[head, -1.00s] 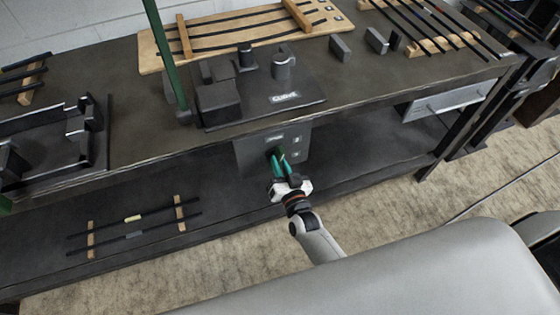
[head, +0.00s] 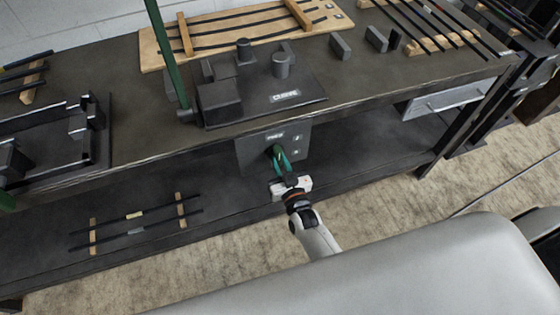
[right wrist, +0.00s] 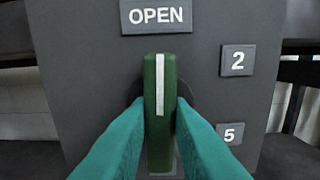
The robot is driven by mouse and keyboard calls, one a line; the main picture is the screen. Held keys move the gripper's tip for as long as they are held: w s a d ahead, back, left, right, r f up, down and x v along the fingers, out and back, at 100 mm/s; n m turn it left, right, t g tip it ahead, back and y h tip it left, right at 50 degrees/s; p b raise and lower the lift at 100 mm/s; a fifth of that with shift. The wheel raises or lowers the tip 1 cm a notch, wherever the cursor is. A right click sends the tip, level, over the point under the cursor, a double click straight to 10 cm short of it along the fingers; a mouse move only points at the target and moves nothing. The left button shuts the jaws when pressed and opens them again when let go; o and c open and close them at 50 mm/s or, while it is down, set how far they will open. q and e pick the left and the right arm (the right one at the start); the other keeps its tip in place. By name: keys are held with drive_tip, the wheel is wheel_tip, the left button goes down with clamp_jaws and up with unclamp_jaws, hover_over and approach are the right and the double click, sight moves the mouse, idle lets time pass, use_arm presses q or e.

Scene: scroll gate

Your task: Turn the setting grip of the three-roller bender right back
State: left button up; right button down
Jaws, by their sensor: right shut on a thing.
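The setting grip (right wrist: 160,75) is a green bar with a white stripe. In the right wrist view it stands upright, its stripe pointing up to the OPEN plate (right wrist: 156,16). Plates marked 2 (right wrist: 237,61) and 5 (right wrist: 230,133) sit to its right on the dark panel (right wrist: 85,60). My right gripper (head: 280,160) has its teal fingers shut on the grip from both sides. In the head view the panel (head: 302,146) hangs below the bench's front edge, under the three-roller bender (head: 300,108). The left gripper is not in view.
A green post (head: 167,50) rises at the bender's left. A wooden board with bars (head: 153,58) lies behind it. Another dark machine (head: 75,150) stands at the left. Bars on wooden supports (head: 93,242) lie on the lower shelf. A drawer (head: 440,102) is at the right.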

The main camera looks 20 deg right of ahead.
drive_tip(key=shift+r, duration=0.15)
drive_tip(key=c, duration=1.3)
unclamp_jaws()
drive_tip(key=shift+w, duration=0.1)
drive_tip(key=s, duration=1.2)
drive_tip(key=shift+d, duration=0.15)
